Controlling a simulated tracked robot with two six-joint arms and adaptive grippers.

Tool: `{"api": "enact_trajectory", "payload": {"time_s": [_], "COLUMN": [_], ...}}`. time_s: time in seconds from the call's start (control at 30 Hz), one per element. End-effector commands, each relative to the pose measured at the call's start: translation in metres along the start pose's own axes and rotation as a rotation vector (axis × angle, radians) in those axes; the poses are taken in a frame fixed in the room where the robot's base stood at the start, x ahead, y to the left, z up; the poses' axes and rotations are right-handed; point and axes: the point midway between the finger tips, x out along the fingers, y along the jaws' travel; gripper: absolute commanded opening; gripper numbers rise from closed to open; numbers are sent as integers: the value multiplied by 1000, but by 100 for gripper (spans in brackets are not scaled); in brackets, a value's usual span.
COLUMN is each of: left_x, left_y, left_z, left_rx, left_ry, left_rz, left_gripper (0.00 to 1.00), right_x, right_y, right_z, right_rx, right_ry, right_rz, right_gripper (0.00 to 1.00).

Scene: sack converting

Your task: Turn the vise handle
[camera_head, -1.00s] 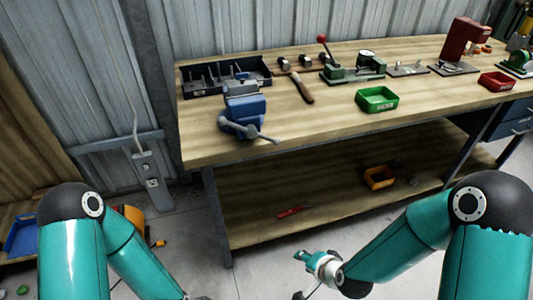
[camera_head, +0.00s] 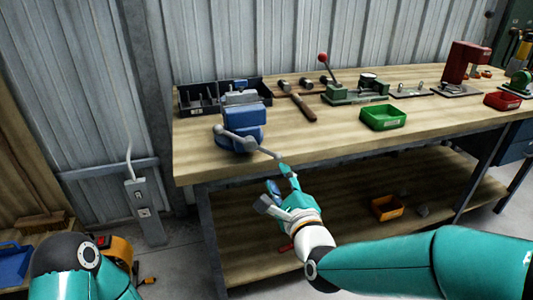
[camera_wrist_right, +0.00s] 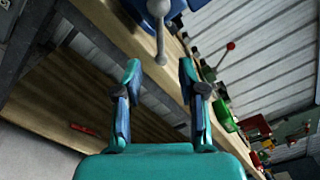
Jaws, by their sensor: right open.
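The blue vise (camera_head: 240,138) is mounted at the front left of the workbench. Its grey handle (camera_head: 262,149) slants down to the right, its lower end at the bench's front edge. In the right wrist view the vise (camera_wrist_right: 178,8) is at the top edge, and the handle (camera_wrist_right: 160,45) points down toward the gap between my fingertips. My right gripper (camera_head: 280,182) is open and empty, just below the handle's lower end. Its two fingers (camera_wrist_right: 159,68) stand apart in the wrist view. Only part of my left arm shows; its gripper is out of view.
On the workbench (camera_head: 340,142) are a dark tray (camera_head: 190,98), a hammer (camera_head: 303,107), a green bin (camera_head: 383,117) and a green press (camera_head: 355,92). An orange bin (camera_head: 387,208) sits on the lower shelf. The space in front of the bench is open floor.

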Motion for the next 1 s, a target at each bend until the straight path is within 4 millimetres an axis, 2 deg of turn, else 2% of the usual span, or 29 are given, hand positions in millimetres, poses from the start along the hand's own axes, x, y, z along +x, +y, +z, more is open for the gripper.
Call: {"api": "enact_trajectory", "payload": {"time_s": [0.1,0.3,0.5,0.7,0.97,1.0], "left_x": [-5,-11,-14,-15,-15,-15], "left_y": [2,4,5,6,5,5], "left_z": [0,0,0,0,0,0], "left_rx": [0,0,0,0,0,0], "left_ry": [0,0,0,0,0,0], "left_rz": [0,0,0,0,0,0], "left_gripper": [40,40,40,40,40,40], "right_x": [28,70,98,109,110,110], "right_y": [0,0,1,1,2,2], "right_z": [0,0,0,0,0,0], "right_rx": [0,-1,-1,-2,-1,-1], "right_ry": [1,2,0,0,-1,-1], "right_rz": [0,2,2,2,3,3], "right_gripper": [41,41,41,41,41,37]}}
